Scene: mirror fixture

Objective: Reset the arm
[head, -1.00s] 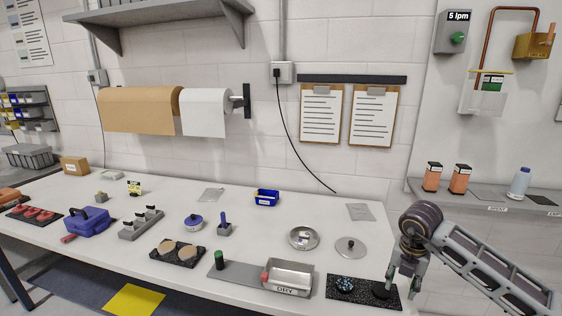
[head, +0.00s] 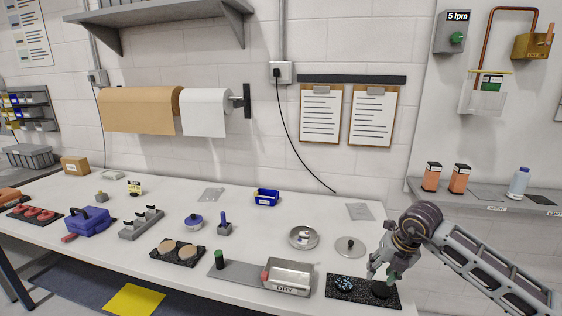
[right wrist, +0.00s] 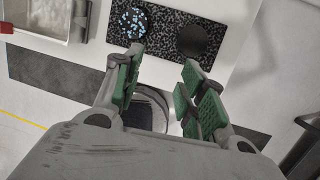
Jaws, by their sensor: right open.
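My right gripper (head: 381,273) is at the right end of the white table, by the speckled black mat (head: 360,301). In the right wrist view its green-padded fingers (right wrist: 160,92) are apart with nothing between them. The mat also shows at the top of that view (right wrist: 165,45). On it are a black disc with blue-white specks (head: 344,284) and a plain black disc (head: 380,290), partly behind the gripper in the head view. My left gripper is not in view.
A metal tray labelled DRY (head: 290,276) stands left of the mat. Behind are a round dish (head: 303,238) and a metal lid (head: 349,246). The table edge (head: 250,300) is close in front.

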